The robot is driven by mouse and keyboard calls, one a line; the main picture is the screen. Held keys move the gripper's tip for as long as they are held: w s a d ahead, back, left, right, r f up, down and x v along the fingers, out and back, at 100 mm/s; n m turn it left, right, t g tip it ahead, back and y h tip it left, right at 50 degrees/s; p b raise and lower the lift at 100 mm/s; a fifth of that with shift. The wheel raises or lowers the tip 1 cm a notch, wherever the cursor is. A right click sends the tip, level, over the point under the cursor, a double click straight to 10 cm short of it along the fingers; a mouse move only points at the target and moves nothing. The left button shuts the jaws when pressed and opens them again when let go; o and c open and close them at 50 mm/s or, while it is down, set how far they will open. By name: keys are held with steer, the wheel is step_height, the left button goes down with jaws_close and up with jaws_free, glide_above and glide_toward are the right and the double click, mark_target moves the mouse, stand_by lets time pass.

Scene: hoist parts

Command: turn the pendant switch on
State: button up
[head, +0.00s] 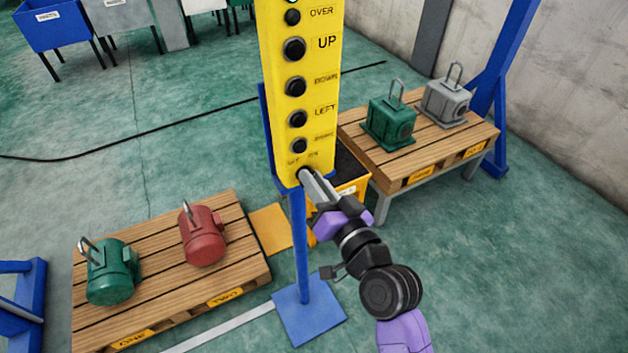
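The yellow pendant (297,60) stands upright on a blue post, with a column of black buttons labelled OVER, UP, DOWN, LEFT and a blurred one. At its bottom end is a dark round switch (304,174), below small labels that look like OFF and ON. My gripper (310,180) reaches up from the lower right, its grey fingertips at the switch and partly covering it. I cannot tell whether the fingers touch or grip it, or which way the switch is turned.
A pallet (165,320) at lower left holds a green motor (112,272) and a red motor (203,236). A wooden table (440,148) at right holds a green unit (388,122) and a grey unit (446,103). A yellow bin (352,188) stands behind my gripper. Open floor lies at lower right.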

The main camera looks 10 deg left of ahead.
steer(key=shift+o, duration=1.3)
steer(key=b+v, duration=0.2)
steer(key=v, duration=0.5)
steer(key=shift+s+d, duration=0.25)
steer(key=shift+s, duration=0.1)
